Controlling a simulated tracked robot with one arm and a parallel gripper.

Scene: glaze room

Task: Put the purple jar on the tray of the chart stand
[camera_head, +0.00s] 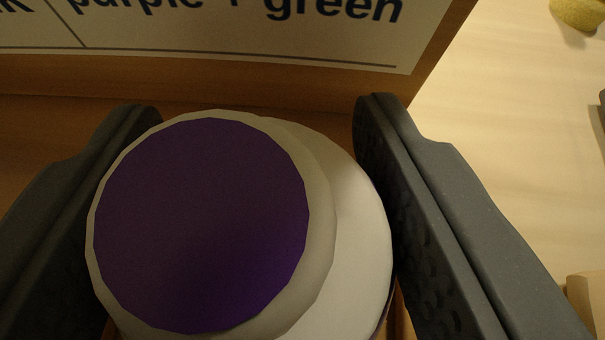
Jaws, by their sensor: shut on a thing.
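The purple jar (205,225) fills the middle of the view, seen from above, with a round purple top and a whitish rim and body. My gripper (250,215) has one dark finger on each side of the jar and is shut on it. The chart stand (440,55) is brown wood behind the jar, with a white chart (250,40) whose visible words include "purple" and "green". Brown wood of the stand, seemingly its tray (60,115), shows around the jar. The jar's base is hidden, so I cannot tell whether it touches the tray.
A pale table (500,120) lies to the right of the stand and is mostly clear there. A yellow object (578,12) sits at the top right corner. A cream object (588,300) is partly in view at the lower right edge.

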